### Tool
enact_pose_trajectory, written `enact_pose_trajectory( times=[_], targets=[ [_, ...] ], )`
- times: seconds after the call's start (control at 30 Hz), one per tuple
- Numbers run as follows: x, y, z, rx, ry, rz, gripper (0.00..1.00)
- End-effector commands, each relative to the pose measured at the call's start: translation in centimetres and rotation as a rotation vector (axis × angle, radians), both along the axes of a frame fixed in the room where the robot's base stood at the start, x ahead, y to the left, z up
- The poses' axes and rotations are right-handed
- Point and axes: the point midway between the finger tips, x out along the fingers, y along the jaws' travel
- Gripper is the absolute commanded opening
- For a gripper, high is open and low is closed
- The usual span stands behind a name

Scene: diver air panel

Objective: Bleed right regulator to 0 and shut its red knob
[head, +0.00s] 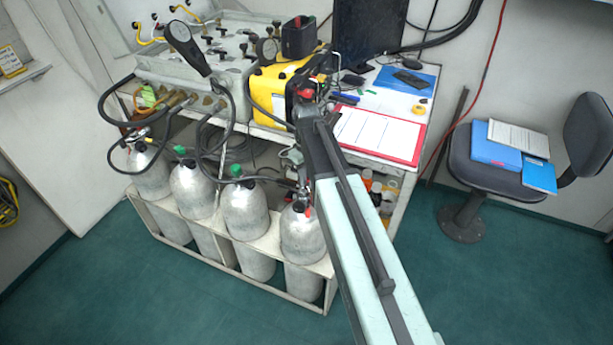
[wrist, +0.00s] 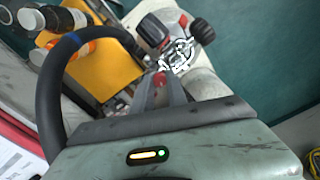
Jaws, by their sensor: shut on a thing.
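The right regulator (wrist: 178,52) shows in the wrist view as a metal valve body with black knobs just beyond my fingertips. Its red knob (wrist: 159,78) is a small red piece between the fingertips of my gripper (wrist: 160,88), which is shut on it. My fingers cover part of the knob, and its turn position cannot be told. In the head view the regulator (head: 302,195) sits on top of the rightmost silver cylinder (head: 302,238), partly behind my arm. My gripper is mostly hidden there by my arm. No gauge reading is legible.
A thick black hose (wrist: 48,95) curves close beside my gripper on the left. Several silver cylinders stand in a white rack (head: 255,270). The bench above holds a yellow case (head: 275,85) and a red clipboard (head: 375,157). A chair (head: 500,190) stands right; the floor between is clear.

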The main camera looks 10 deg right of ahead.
Motion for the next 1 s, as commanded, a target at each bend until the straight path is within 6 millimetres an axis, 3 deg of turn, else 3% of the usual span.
enact_pose_trajectory(
  times=[0.6,1.0],
  targets=[
    [-0.07,-0.03,-0.02,0.000,0.002,0.531,0.00],
    [-0.06,0.01,-0.02,0.000,0.001,0.689,0.00]
  ],
)
